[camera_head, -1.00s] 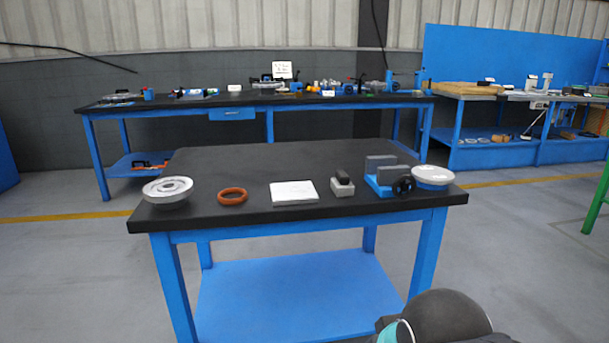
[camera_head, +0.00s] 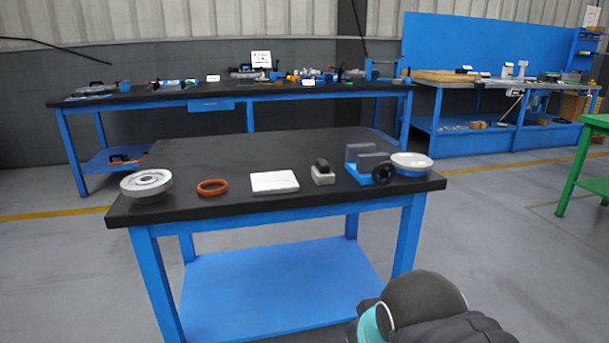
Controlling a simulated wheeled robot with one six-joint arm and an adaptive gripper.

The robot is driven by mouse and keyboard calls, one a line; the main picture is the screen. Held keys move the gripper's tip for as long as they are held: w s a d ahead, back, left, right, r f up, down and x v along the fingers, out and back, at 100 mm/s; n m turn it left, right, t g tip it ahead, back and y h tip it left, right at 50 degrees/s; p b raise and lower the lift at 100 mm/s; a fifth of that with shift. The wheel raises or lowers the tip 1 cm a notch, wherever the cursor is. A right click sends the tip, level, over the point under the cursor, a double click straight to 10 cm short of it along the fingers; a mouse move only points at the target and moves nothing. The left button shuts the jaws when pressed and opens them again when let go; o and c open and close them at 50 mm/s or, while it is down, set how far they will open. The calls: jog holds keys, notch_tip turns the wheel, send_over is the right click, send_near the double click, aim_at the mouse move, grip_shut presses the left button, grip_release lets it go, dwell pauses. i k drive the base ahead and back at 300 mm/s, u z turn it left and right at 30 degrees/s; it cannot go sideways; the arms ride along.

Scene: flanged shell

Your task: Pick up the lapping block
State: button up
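A small light-grey block with a dark rounded grip on top, which looks like the lapping block (camera_head: 323,181), sits upright near the front edge of the black-topped table (camera_head: 235,150). It stands between a white flat plate (camera_head: 274,182) on its left and a blue vise-like fixture (camera_head: 362,177) with grey jaws and a black knob on its right. It touches neither. Part of my arm, dark and rounded with a teal band, shows at the bottom right, in front of the table. My gripper's fingers are not in view.
A grey flanged disc (camera_head: 146,184) and an orange ring (camera_head: 212,187) lie toward the table's left end. A white-topped round part (camera_head: 411,163) stands at its right end. The table's rear half is bare. A green table (camera_head: 590,150) stands at right, with cluttered benches behind.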

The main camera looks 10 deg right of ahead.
aim_at(322, 173)
jog(key=u, duration=1)
jog(key=i, duration=0.7)
jog(key=z, duration=2.05)
